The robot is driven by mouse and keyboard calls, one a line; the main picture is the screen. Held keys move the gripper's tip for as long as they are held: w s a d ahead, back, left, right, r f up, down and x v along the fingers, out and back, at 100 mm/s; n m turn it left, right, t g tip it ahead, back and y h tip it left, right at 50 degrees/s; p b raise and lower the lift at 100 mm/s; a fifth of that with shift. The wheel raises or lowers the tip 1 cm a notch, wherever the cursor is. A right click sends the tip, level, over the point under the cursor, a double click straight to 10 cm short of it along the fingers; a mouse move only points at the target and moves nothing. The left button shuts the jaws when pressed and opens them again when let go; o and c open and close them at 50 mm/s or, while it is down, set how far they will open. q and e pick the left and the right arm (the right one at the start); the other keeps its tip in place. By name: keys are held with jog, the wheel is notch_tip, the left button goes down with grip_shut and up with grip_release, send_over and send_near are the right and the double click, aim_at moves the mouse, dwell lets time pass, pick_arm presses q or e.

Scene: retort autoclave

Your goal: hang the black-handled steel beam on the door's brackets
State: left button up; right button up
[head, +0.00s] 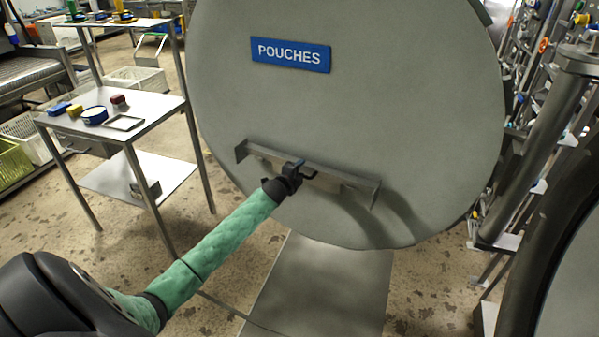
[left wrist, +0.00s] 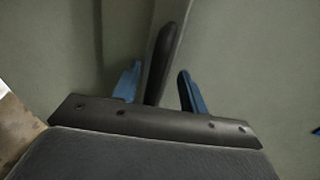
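The steel beam (head: 340,173) lies along the lower part of the round grey door (head: 350,100), between the upright end plates of the brackets (head: 374,192). I cannot tell whether its full weight rests on them. Its black handle (left wrist: 163,62) stands out toward me. My left gripper (head: 298,174) is at the handle, near the beam's middle, and covers part of it. In the left wrist view, the blue fingers of my left gripper (left wrist: 160,92) are apart on either side of the handle, with a gap beside the right finger. My right gripper is not in view.
A blue POUCHES sign (head: 290,55) is on the door above the beam. A steel table (head: 150,108) with small coloured items stands at the left. A dark-rimmed vessel (head: 530,270) and a thick steel post (head: 535,150) are at the right.

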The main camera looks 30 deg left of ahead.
pick_arm(q)
jog(key=shift+o, duration=1.1)
jog(key=s+r+b, duration=0.1)
jog(key=s, duration=0.6)
jog(key=shift+s+d, duration=0.35)
jog(key=shift+d, duration=0.05)
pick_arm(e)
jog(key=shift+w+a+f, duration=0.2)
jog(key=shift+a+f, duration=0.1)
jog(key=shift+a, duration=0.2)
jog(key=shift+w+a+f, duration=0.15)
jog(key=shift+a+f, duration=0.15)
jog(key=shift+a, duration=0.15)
